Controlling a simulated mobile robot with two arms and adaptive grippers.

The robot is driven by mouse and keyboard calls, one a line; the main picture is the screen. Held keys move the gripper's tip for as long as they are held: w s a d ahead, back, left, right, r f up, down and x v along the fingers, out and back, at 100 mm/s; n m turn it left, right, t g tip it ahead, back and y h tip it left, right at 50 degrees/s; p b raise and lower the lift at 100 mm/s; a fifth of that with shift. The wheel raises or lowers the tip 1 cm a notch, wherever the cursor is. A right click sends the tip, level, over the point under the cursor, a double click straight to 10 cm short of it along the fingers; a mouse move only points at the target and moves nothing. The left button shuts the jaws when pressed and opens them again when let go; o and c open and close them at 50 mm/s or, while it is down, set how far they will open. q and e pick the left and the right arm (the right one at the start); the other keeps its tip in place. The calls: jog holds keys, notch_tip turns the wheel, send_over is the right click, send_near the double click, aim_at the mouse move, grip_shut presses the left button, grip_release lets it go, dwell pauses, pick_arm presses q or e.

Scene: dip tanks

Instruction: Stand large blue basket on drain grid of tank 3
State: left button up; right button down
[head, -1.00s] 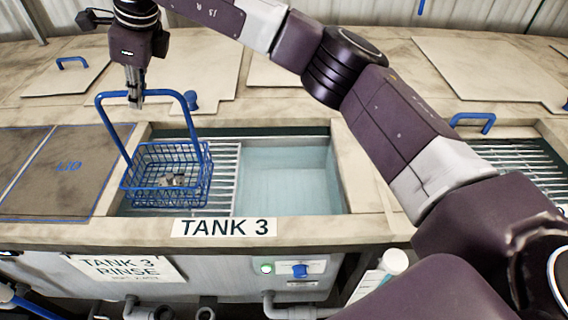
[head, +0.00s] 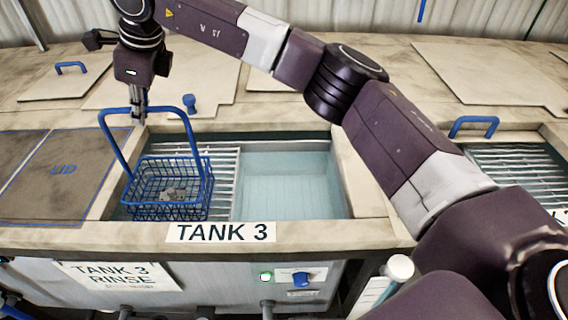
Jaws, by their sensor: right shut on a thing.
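The large blue basket (head: 168,190) is a wire basket with a tall arched handle and small grey parts inside. It is over the left part of tank 3 (head: 222,232), at the drain grid (head: 222,180). I cannot tell whether its bottom touches the grid. My right gripper (head: 138,115) is shut on the top bar of the handle, above the basket. The basket looks about upright. It hides much of the grid. My left gripper is not in view.
Open bluish liquid (head: 288,185) fills the right part of tank 3. A flat marked lid area (head: 60,170) lies to the left. A blue knob (head: 190,103) stands behind the tank. Another grid (head: 510,165) is at the right, partly behind my arm.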

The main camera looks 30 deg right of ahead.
jog(key=shift+f+b, duration=0.45)
jog(key=shift+f, duration=0.05)
jog(key=c, duration=2)
grip_release()
jog(key=shift+o, duration=0.2)
jog(key=shift+f, duration=0.15)
jog(key=v, duration=1.2)
